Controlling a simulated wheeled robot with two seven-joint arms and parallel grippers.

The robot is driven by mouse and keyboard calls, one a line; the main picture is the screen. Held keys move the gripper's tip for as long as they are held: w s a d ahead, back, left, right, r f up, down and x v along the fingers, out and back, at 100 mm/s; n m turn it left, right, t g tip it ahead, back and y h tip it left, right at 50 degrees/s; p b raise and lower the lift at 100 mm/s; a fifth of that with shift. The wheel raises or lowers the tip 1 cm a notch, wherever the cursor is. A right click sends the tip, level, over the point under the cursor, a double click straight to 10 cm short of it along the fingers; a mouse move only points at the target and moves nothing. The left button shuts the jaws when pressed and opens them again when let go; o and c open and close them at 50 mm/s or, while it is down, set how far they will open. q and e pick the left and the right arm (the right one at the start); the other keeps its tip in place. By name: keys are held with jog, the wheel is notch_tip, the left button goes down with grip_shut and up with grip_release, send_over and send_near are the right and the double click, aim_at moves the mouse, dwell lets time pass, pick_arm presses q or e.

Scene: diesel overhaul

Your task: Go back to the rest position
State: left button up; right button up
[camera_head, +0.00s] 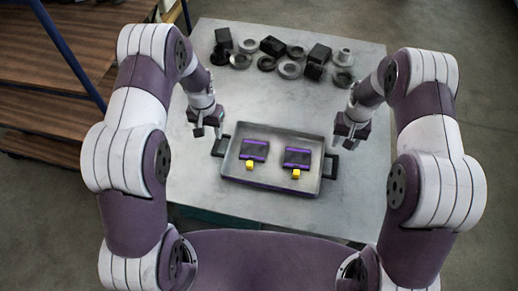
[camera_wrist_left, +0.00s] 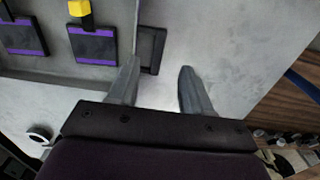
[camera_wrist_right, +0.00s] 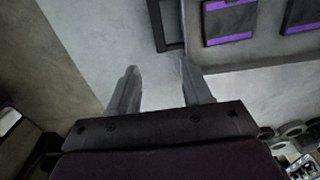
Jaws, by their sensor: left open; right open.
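My left gripper (camera_head: 208,130) is open and empty, above the table just left of the grey tray (camera_head: 229,165). In the left wrist view its two fingers (camera_wrist_left: 158,85) are spread, with the tray's black handle seen between and beyond them. My right gripper (camera_head: 350,142) is open and empty, above the table at the tray's right end. In the right wrist view its fingers (camera_wrist_right: 160,88) are apart with nothing between them. Two black and purple blocks with yellow tabs, a left one (camera_head: 254,150) and a right one (camera_head: 298,158), lie in the tray.
The pale table (camera_head: 290,105) has several dark and grey parts at its back, including a black block (camera_head: 319,54) and a flanged ring (camera_head: 343,57). The table between them and the tray is clear. Wooden shelving (camera_head: 50,90) with a blue post stands at the left.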

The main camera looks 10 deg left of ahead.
pick_arm(q)
jog(key=shift+w, duration=0.1)
pick_arm(e)
jog(key=shift+r, duration=0.1)
dwell(0.3)
pick_arm(q)
jog(key=s+d+r+b, duration=0.1)
jog(key=s+r+b, duration=0.2)
jog(key=s, duration=0.6)
jog(key=s+d+r+n+t+b, duration=0.1)
jog(key=s+r+b, duration=0.3)
jog(key=s+b, duration=0.3)
jog(key=shift+s, duration=1.05)
pick_arm(e)
jog(key=s+a+r, duration=0.1)
jog(key=s+r, duration=0.2)
jog(key=s, duration=0.6)
jog(key=s+a+r+n+t, duration=0.1)
jog(key=s+r, duration=0.2)
jog(key=s, duration=0.5)
jog(key=shift+s+r+n, duration=0.3)
jog(key=shift+s+r, duration=0.1)
